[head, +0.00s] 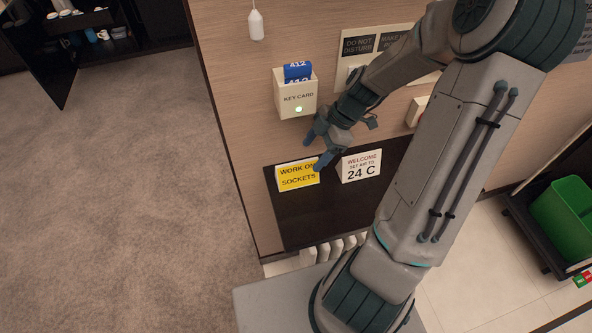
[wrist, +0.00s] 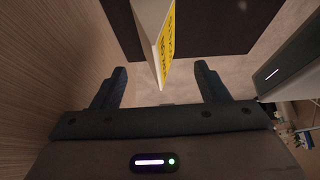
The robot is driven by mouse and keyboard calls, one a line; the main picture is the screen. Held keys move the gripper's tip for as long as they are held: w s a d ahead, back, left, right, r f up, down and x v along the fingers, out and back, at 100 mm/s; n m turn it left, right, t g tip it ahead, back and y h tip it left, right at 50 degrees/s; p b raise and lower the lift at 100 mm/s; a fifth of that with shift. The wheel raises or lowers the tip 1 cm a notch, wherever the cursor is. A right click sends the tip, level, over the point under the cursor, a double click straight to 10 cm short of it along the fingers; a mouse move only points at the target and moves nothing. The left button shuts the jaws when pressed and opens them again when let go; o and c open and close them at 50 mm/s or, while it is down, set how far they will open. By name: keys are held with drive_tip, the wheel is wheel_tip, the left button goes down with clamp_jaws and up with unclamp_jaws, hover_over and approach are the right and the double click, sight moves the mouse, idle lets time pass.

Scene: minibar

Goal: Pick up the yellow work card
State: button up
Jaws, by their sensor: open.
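The yellow work card (head: 298,176) reads "WORK ON SOCKETS" and stands like a small tent on a dark shelf (head: 300,222) against the wood wall. In the wrist view the yellow card (wrist: 166,45) shows edge-on, its pale side to the left and its yellow face to the right. My gripper (head: 318,150) is open just above and beside the card in the head view. In the wrist view my gripper (wrist: 161,85) has its two fingers apart, with the card's near end between them or just ahead; contact cannot be told.
A white "WELCOME 24 C" card (head: 361,166) stands right of the yellow card. A key card holder (head: 295,98) with a blue card (head: 298,71) is on the wall above. The shelf's front part is clear. A green bin (head: 565,212) is at far right.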

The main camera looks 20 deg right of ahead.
sight(297, 169)
drive_tip(key=x, duration=0.3)
drive_tip(key=shift+f, duration=0.1)
drive_tip(key=x, duration=0.2)
drive_tip(key=p+x, duration=0.1)
drive_tip(key=x, duration=0.1)
drive_tip(key=shift+w+a, duration=0.25)
drive_tip(key=shift+a, duration=0.2)
drive_tip(key=shift+a+f, duration=0.15)
drive_tip(key=shift+f, duration=0.25)
drive_tip(key=c, duration=1.1)
